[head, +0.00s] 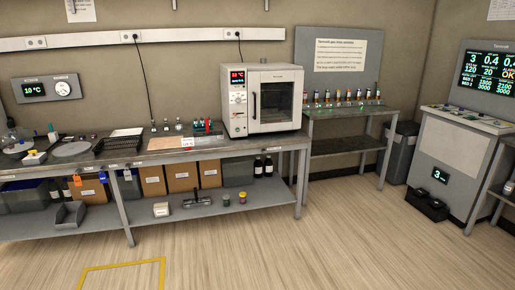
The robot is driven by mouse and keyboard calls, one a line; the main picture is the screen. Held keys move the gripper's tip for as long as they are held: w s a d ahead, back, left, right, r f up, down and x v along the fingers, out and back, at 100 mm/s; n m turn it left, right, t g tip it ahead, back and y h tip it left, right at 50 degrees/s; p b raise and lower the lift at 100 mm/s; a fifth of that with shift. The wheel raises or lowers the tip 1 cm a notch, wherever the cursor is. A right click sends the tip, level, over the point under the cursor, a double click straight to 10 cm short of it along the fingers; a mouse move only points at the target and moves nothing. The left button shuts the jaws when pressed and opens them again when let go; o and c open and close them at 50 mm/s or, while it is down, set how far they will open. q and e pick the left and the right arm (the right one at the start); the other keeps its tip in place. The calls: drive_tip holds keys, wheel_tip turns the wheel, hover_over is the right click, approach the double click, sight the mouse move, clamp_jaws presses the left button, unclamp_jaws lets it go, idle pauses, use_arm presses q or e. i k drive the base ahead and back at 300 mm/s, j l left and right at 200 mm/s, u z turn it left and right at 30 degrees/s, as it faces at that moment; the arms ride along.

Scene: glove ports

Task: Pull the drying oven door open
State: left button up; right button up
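The drying oven (238,116) is a white box with a red digital display, standing at the right end of the long grey bench. Its door (275,100) has a dark glass window and looks shut. A dark vertical handle (254,106) runs down the left side of the door, beside the control panel. Neither of my grippers shows in the head view, and nothing touches the oven.
The long bench (130,168) has glassware and trays on top and boxes on its lower shelf. A smaller table (345,147) with several small bottles stands right of the oven. A grey bin (400,153) and a console (450,165) are farther right. The wooden floor (270,250) in front is clear.

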sight(254, 79)
drive_tip(key=i+j+u, duration=0.25)
drive_tip(key=i, duration=0.85)
drive_tip(key=i+l+u, duration=0.15)
drive_tip(key=i+u, duration=0.15)
drive_tip(key=i, duration=0.8)
drive_tip(key=i+z, duration=0.15)
drive_tip(key=i, duration=1.9)
